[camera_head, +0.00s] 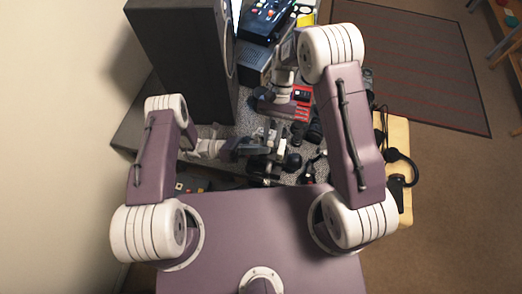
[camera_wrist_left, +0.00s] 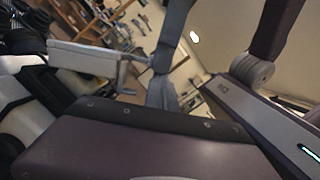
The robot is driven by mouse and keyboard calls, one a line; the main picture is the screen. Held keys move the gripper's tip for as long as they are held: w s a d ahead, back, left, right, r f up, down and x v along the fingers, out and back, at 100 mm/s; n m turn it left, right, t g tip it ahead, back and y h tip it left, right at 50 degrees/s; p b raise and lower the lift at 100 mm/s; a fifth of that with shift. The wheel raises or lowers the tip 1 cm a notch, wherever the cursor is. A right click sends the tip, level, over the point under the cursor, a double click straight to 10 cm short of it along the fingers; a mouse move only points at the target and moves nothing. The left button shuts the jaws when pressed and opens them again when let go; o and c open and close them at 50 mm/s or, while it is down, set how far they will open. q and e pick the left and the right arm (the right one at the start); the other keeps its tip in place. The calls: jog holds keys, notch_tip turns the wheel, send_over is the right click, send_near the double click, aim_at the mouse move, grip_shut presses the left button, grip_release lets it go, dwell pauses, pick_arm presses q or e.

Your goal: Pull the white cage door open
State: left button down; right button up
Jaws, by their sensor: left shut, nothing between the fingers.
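I cannot make out a white cage door in either view. In the head view my left gripper (camera_head: 276,150) reaches in from the left, low over the cluttered grey table, near small black and white parts. It is shut and empty. My right gripper (camera_head: 266,97) is farther back, beside a red item (camera_head: 302,98); the arm partly covers it and I cannot tell its jaw state. The left wrist view is tilted and shows a white block-like part (camera_wrist_left: 82,57) at the left, which I cannot identify.
A tall dark speaker-like box (camera_head: 185,50) stands at the back left by the wall. Black cylinders (camera_head: 314,131) and other small things crowd the grey table. A rug (camera_head: 430,65) covers open floor beyond.

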aim_at(274, 134)
pick_arm(q)
jog(key=shift+w+r, duration=0.3)
jog(key=shift+r, duration=0.05)
pick_arm(e)
jog(key=shift+s+a+f, duration=0.1)
jog(key=shift+s+a, duration=0.05)
jog(key=shift+s, duration=0.1)
pick_arm(q)
jog(key=shift+s+f, duration=0.15)
jog(key=shift+s, duration=0.05)
pick_arm(e)
jog(key=v, duration=0.8)
jog(key=shift+w, duration=0.35)
jog(key=shift+n+t, duration=0.5)
jog(key=shift+t, duration=0.3)
jog(key=f, duration=0.1)
jog(key=w+f, duration=0.1)
jog(key=d+f, duration=0.1)
jog(key=shift+w+f, duration=0.25)
jog(key=shift+f, duration=0.15)
jog(key=s+d+r+n+t+h, duration=0.1)
jog(key=s+d+r+t, duration=0.1)
jog(key=s, duration=0.4)
jog(key=s+d+r+n+t+h, duration=0.1)
jog(key=s+d+r+t, duration=0.1)
jog(key=s+d+t, duration=0.2)
jog(key=shift+s+d+r, duration=0.3)
jog(key=shift+s+d, duration=0.7)
jog(key=shift+d, duration=0.5)
